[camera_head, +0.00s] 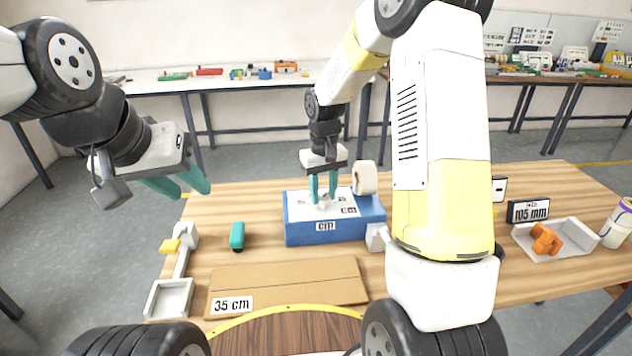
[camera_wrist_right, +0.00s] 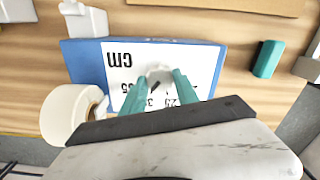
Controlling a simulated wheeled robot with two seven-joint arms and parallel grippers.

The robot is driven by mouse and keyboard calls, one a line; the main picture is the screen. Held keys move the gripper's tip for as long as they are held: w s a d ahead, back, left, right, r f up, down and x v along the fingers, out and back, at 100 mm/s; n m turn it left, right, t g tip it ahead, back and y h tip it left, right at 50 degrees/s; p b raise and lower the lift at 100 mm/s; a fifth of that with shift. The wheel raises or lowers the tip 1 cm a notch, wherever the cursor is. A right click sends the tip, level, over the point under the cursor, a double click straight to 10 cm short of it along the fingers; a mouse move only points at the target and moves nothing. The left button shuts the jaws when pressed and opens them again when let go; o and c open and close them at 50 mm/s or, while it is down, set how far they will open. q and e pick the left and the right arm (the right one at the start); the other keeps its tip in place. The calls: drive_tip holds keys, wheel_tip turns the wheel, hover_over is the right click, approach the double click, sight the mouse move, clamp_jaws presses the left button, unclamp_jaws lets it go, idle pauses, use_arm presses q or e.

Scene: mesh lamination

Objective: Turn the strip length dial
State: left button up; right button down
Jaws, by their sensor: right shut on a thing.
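The strip length dial is a small pale knob (camera_wrist_right: 158,72) on a white scale plate marked CM, on top of a blue box (camera_head: 303,234) in the middle of the table. My right gripper (camera_head: 322,198) reaches down from above, its teal fingers shut on the knob. The right wrist view also shows these fingers (camera_wrist_right: 160,82) on either side of the knob, over the printed numbers, partly hiding them. The blue box shows in that view too (camera_wrist_right: 85,65). My left gripper (camera_head: 175,187) is open and empty above the table's left edge, away from the box.
A teal block (camera_head: 237,236) lies left of the box. A brown board (camera_head: 310,282) with a "35 cm" label lies in front. A tray with orange parts (camera_head: 546,240) stands at right, by a "105 mm" sign (camera_head: 528,211).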

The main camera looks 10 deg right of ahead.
sight(324, 196)
drive_tip(key=shift+m, duration=2.1)
drive_tip(key=c, duration=0.9)
unclamp_jaws()
drive_tip(key=shift+r, duration=3.95)
drive_tip(key=shift+r, duration=0.1)
